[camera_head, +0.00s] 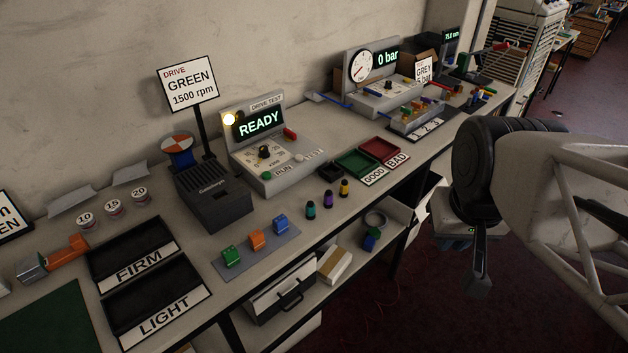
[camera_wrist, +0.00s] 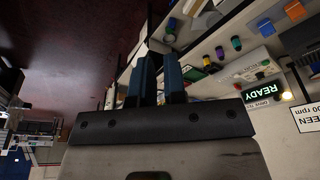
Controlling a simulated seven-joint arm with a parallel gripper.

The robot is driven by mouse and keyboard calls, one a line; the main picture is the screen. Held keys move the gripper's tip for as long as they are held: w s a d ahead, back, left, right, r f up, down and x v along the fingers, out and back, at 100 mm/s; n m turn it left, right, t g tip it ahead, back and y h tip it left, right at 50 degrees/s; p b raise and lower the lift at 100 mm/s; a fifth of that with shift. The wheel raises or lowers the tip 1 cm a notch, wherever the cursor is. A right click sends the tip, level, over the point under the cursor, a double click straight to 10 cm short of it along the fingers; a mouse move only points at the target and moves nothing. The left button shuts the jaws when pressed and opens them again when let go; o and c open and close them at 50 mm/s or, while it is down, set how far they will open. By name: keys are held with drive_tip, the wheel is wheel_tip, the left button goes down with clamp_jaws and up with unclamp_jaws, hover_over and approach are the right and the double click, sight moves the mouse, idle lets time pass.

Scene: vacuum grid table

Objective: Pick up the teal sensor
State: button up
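The teal sensor (camera_head: 311,210) stands upright near the table's front edge, a small dark cylinder with a teal band. A purple sensor (camera_head: 327,199) and a yellow sensor (camera_head: 344,188) stand in a row to its right. In the wrist view the teal sensor (camera_wrist: 236,43) is at the upper right, beside the purple one (camera_wrist: 219,52). My gripper (camera_head: 455,245) hangs off to the right, beyond the table's front edge and well apart from the sensors. Its two blue fingers (camera_wrist: 160,58) show a narrow gap with nothing between them.
The drive test box (camera_head: 262,150) stands behind the sensors. Green (camera_head: 357,163) and red (camera_head: 380,149) trays lie to their right. A grey pad (camera_head: 280,250) with green, orange and blue blocks lies to their left. A lower shelf (camera_head: 345,235) runs under the table.

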drive_tip(key=o, duration=0.8)
drive_tip(key=w+a+f+n+t, duration=0.1)
drive_tip(key=w+f, duration=0.2)
drive_tip(key=w, duration=0.2)
drive_tip(key=w+a+f+t, duration=0.1)
drive_tip(key=w+f+t, duration=0.1)
drive_tip(key=w, duration=0.3)
drive_tip(key=n+t+y, duration=0.6)
drive_tip(key=y, duration=0.1)
approach(311, 210)
drive_tip(key=w+a, duration=0.1)
drive_tip(key=w, duration=0.2)
drive_tip(key=shift+w+a, duration=0.1)
drive_tip(key=shift+a, duration=0.1)
drive_tip(key=shift+f, duration=0.1)
